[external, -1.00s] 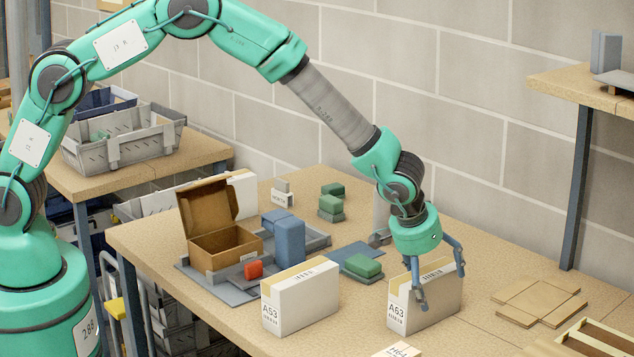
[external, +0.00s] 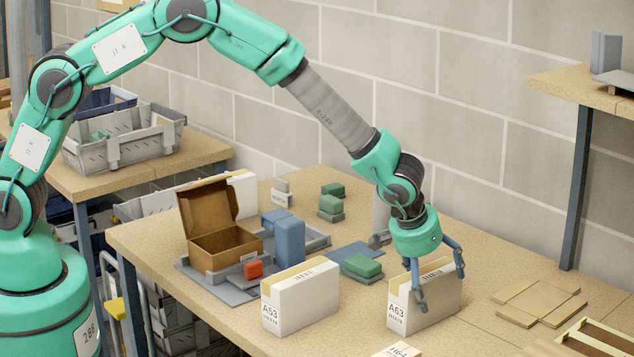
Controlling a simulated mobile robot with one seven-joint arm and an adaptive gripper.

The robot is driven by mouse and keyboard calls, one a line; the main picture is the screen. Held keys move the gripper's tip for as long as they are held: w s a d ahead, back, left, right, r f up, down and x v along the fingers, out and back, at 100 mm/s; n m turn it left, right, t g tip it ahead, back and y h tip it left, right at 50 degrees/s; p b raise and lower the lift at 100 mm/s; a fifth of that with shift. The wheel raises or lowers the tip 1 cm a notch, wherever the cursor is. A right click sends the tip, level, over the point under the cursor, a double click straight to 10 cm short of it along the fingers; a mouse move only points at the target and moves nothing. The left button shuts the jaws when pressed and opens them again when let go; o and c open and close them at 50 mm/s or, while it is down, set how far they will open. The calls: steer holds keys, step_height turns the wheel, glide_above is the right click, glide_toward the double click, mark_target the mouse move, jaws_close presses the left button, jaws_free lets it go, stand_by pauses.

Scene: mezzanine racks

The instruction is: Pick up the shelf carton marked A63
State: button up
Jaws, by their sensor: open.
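The other A63 carton (external: 398,311) is at the right, directly under my gripper (external: 440,285). My gripper is open and points down, with its fingers spread on either side of this right carton's top. One finger hangs in front of the carton's near side and the other is by its far right end. I cannot tell whether the fingers touch it.
An open brown box (external: 226,246), blue blocks (external: 289,243) and a red block (external: 253,269) stand on a grey tray to the left. Green blocks (external: 361,265) lie behind the cartons. Flat cardboard pieces (external: 540,301) lie at the right. A wall stands behind.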

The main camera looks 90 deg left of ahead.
stand_by(0.5)
steer(key=c, duration=1.5)
steer(key=shift+c, duration=0.4)
steer(key=shift+r+p, duration=0.2)
steer(key=shift+p, duration=0.2)
steer(key=shift+r, duration=0.15)
steer(key=r, duration=0.3)
steer(key=shift+s+r, duration=0.25)
steer(key=shift+s, duration=0.1)
steer(key=s+d, duration=0.1)
steer(key=s, duration=0.4)
steer(key=s+d+r, duration=0.1)
steer(key=s, duration=0.4)
steer(key=s+d+b, duration=0.1)
steer(key=s, duration=0.3)
steer(key=shift+s+d+r, duration=0.1)
steer(key=shift+s+r, duration=0.05)
steer(key=shift+s, duration=0.25)
